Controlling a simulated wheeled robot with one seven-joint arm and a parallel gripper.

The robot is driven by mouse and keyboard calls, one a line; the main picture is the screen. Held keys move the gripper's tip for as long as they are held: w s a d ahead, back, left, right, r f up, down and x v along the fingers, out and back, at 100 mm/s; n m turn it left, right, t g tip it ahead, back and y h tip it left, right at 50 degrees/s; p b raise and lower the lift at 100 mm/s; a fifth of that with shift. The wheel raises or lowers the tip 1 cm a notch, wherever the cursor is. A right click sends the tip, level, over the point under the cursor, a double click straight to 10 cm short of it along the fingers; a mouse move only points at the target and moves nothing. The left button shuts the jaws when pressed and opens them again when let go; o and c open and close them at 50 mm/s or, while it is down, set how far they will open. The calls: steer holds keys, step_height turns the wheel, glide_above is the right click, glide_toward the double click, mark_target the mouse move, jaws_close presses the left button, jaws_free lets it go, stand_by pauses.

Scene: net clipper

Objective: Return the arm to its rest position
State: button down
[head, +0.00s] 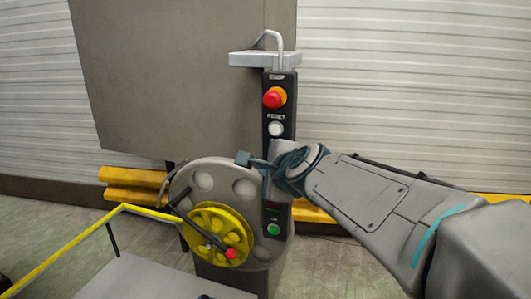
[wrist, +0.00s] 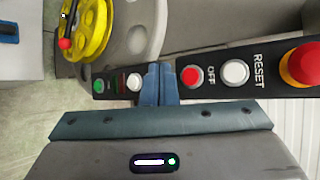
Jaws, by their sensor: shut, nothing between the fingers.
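My gripper (head: 243,159) is at the end of my arm, which reaches in from the right in the head view. It is in front of the control panel (head: 276,100) on the machine's post. In the wrist view the fingers of my gripper (wrist: 158,72) are together with nothing between them. They overlap the panel between a white button (wrist: 134,82) and a red button (wrist: 191,75) marked OFF. I cannot tell whether the fingertips touch the panel.
The machine has a grey disc (head: 204,182) with a yellow wheel (head: 218,222) to the left and below my gripper. A red emergency knob (head: 274,97) and a white reset button (head: 276,129) are above. A yellow rail (head: 75,243) stands at the lower left.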

stand_by(0.4)
steer(key=s+d+f+n+g+h, duration=0.1)
steer(key=s+d+f+n+g, duration=0.2)
steer(key=s+f+n, duration=0.3)
steer(key=s+d+f+n+g+h+p, duration=0.1)
steer(key=s+d+f+n+g, duration=0.2)
steer(key=s, duration=0.5)
steer(key=s+d+f+n+g+h, duration=0.2)
steer(key=s+d+f+n+g, duration=0.1)
steer(key=s+f+n, duration=0.4)
steer(key=shift+d+f+n+g, duration=0.3)
steer(key=shift+d+f+n, duration=0.5)
steer(key=shift+n, duration=0.2)
steer(key=shift+s, duration=0.1)
